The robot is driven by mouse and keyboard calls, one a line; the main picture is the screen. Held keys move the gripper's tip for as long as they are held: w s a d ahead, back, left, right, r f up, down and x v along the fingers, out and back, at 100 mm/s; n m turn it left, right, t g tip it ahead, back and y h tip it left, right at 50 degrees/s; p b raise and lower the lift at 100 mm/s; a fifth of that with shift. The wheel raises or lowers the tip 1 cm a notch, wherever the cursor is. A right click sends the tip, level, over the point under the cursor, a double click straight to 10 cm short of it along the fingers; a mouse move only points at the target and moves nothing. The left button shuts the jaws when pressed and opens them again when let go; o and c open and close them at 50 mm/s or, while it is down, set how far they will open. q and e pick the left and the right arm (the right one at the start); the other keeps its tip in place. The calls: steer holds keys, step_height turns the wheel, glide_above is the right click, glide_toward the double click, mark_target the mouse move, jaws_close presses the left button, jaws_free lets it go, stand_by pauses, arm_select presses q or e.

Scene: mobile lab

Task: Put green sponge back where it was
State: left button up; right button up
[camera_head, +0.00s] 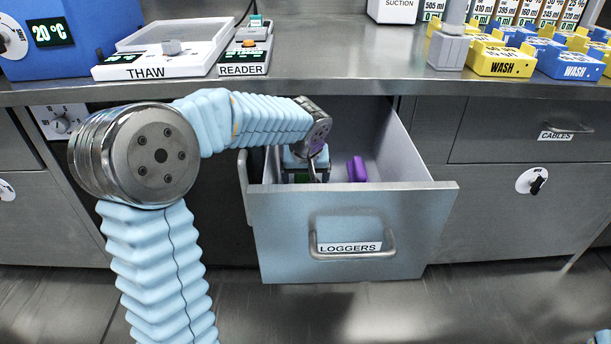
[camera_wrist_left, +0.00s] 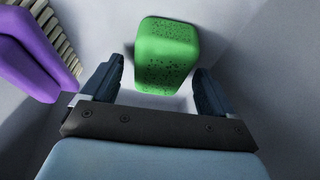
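The green sponge (camera_wrist_left: 167,50), a block with dark pores, lies in the open drawer labelled LOGGERS (camera_head: 300,215). In the left wrist view it is just ahead of my left gripper (camera_wrist_left: 155,80), in line with the gap between the two dark fingers. The fingers are apart with nothing held between them. In the head view my left gripper (camera_head: 307,168) reaches down inside the drawer, and the wrist and fingers mostly hide the sponge. My right gripper is not in view.
A purple-handled brush (camera_wrist_left: 32,55) with pale bristles lies beside the sponge; its purple part (camera_head: 357,169) shows in the head view. The drawer walls are close around my left gripper. The counter (camera_head: 340,75) above holds the THAW unit (camera_head: 165,55), the READER (camera_head: 247,55) and WASH racks (camera_head: 503,62).

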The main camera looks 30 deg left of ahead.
arm_select(q)
steer(key=shift+r, duration=0.1)
steer(key=p+v, duration=0.1)
steer(key=v, duration=1.1)
steer(key=shift+p, duration=0.4)
stand_by(0.6)
